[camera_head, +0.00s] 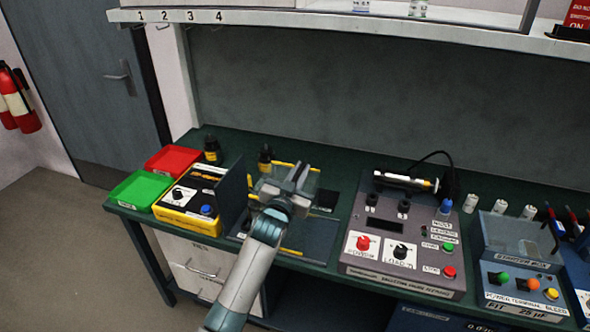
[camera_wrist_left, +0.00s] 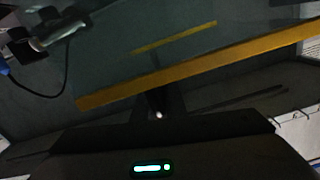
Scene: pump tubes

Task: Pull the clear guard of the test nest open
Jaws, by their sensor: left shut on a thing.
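The test nest (camera_head: 320,232) is a dark, low fixture with yellow strips, in the middle of the bench in the head view. Its clear guard (camera_head: 268,180) is a see-through panel over the nest, partly hidden by my left gripper. My left gripper (camera_head: 298,176) comes in from the front and is shut on the guard. In the left wrist view, the guard (camera_wrist_left: 140,28) shows as a dim panel with a yellow bar (camera_wrist_left: 200,73) along its edge. The jaws' exact contact there is too dark to make out. My right gripper is not in view.
A dark upright plate (camera_head: 233,195) and a yellow control box (camera_head: 186,196) stand left of the nest, with green (camera_head: 137,188) and red (camera_head: 172,161) bins beyond. A grey tester (camera_head: 405,235) with knobs stands close on the right. Small dark bottles (camera_head: 211,152) stand behind.

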